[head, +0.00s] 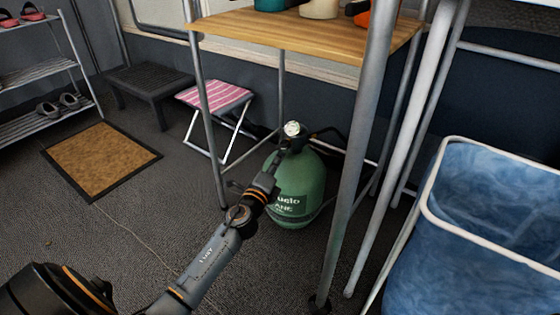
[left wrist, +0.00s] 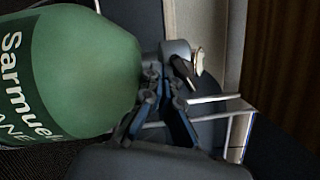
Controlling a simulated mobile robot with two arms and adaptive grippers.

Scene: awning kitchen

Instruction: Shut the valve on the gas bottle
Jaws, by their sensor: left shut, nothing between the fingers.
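The green gas bottle (head: 308,178) stands on the floor under the wooden table, and its side fills the left of the left wrist view (left wrist: 85,65). On its top is a dark fitting with a white round gauge (head: 292,128). In the left wrist view a grey valve fitting (left wrist: 175,50) has a dark lever-like part, with the gauge edge-on beside it. My left gripper (head: 285,147) is at the near left of the bottle's neck, fingers shut and empty, its tips close to the fitting. I cannot tell whether they touch it. My right gripper is out of view.
The table (head: 300,35) stands over the bottle, its metal legs around it. A pink striped folding stool (head: 215,94) stands behind left. A blue fabric bin (head: 485,230) is at the right. The floor at the left is open around a brown mat (head: 100,158).

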